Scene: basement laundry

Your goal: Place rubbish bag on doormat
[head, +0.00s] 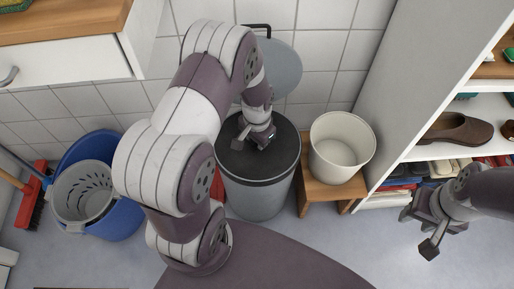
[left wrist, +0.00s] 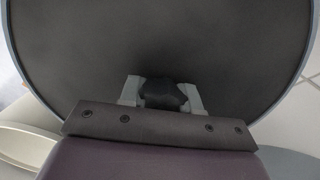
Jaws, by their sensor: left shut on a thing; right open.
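A grey round bin (head: 255,195) stands on the floor at the centre of the head view, its top dark. My left gripper (head: 258,138) reaches down over that top. In the left wrist view my left gripper (left wrist: 162,95) is shut on a small black lump, which looks like the top of the rubbish bag (left wrist: 163,93). The rest of the bag is hidden or blends into the dark round surface. My right gripper (head: 419,232) is open and empty at the right, above the floor. I cannot make out a doormat.
A grey lid (head: 280,68) leans at the wall behind the bin. A white bucket (head: 341,148) stands on a wooden stool (head: 330,191) beside it. A shoe shelf (head: 412,80) is at right, a blue tub (head: 118,222) with a basket (head: 85,192) at left.

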